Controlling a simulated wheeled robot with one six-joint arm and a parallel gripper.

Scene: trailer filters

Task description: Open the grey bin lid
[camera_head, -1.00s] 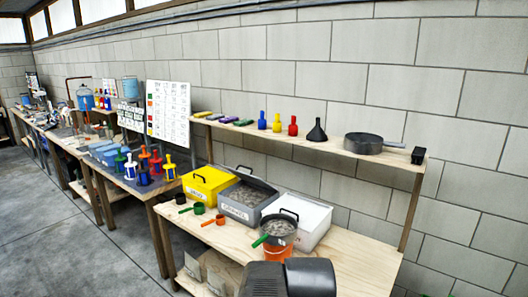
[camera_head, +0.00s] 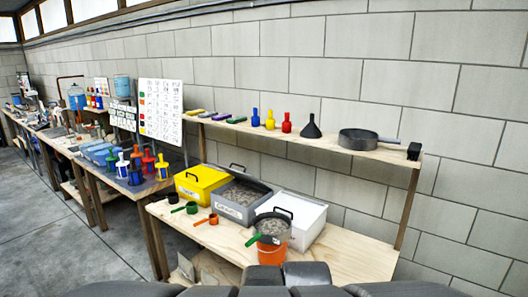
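The grey bin (camera_head: 221,209) with a white front label stands on the wooden bench, between the yellow bin and the white bin. Its top is uncovered, and grey gravel (camera_head: 243,194) shows inside. The grey lid (camera_head: 248,179) appears raised at the back of the bin, with a black handle (camera_head: 238,167) at its top. My gripper cannot be made out. Only dark parts of my own body show along the bottom edge, apart from the bin.
A closed yellow bin (camera_head: 196,190) is left of the grey bin, and a white bin (camera_head: 306,214) is right. An orange bucket (camera_head: 271,254) carries a sieve of gravel (camera_head: 271,226) in front. Green (camera_head: 191,208) and orange (camera_head: 212,218) scoops lie before the bins. A shelf (camera_head: 368,151) runs above.

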